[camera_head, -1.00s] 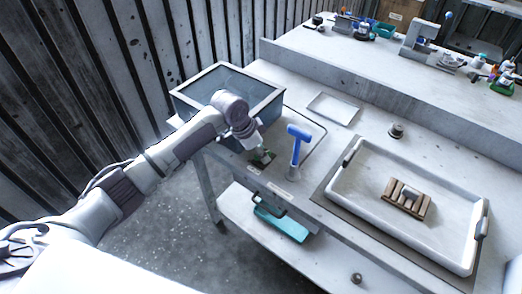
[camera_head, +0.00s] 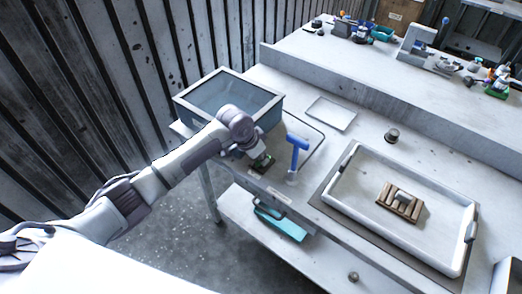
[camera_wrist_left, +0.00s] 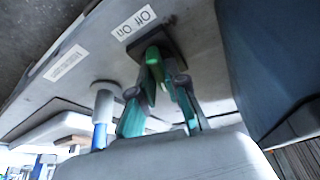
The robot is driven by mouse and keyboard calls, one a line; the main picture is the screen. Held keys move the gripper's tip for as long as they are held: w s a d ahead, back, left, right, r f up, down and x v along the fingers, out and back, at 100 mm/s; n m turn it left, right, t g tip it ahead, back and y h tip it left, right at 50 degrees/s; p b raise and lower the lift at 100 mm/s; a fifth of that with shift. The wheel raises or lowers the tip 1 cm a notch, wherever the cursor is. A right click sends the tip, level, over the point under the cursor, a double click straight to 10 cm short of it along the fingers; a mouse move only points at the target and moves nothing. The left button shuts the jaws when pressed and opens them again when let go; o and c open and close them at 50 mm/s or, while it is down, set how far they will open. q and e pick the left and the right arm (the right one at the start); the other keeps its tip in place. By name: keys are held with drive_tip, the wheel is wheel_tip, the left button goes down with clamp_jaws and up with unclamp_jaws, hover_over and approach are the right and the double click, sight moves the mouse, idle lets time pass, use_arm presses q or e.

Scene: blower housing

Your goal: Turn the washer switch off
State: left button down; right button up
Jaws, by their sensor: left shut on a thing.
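The washer switch shows in the left wrist view as a green lever (camera_wrist_left: 153,57) on a dark square base (camera_wrist_left: 176,42). A white label (camera_wrist_left: 134,23) with "ON" and "OFF" is beside it, seen upside down. My left gripper (camera_wrist_left: 161,77) is shut on the green lever, its fingertips around it. In the head view my left gripper (camera_head: 262,163) is at the table's front edge, in front of the blue-grey washer tank (camera_head: 262,113). The gripper hides most of the switch there. My right gripper is not in view.
A blue-handled tool (camera_head: 297,143) stands upright just right of the gripper. A white tray (camera_head: 331,114) lies behind it. A large white tray (camera_head: 345,205) holding a brown slotted block (camera_head: 399,203) is to the right. A teal item (camera_head: 280,224) is on the lower shelf.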

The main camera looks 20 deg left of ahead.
use_arm(q)
drive_tip(key=n+p, duration=0.2)
drive_tip(key=n+y+p, duration=0.1)
drive_tip(key=p, duration=0.1)
drive_tip(key=n+t+p, duration=0.1)
drive_tip(key=n+p, duration=0.1)
drive_tip(key=shift+d+r+n+y, duration=0.2)
drive_tip(key=shift+r+n+y, duration=0.1)
drive_tip(key=shift+y, duration=0.1)
drive_tip(key=shift+f+n+y+p, duration=0.15)
drive_tip(key=shift+n+y+p, duration=0.85)
drive_tip(key=shift+n, duration=0.8)
drive_tip(key=c, duration=1.2)
unclamp_jaws()
drive_tip(key=shift+f, duration=0.1)
drive_tip(key=v, duration=1.2)
drive_tip(key=shift+w+a, duration=0.1)
drive_tip(key=shift+a, duration=0.05)
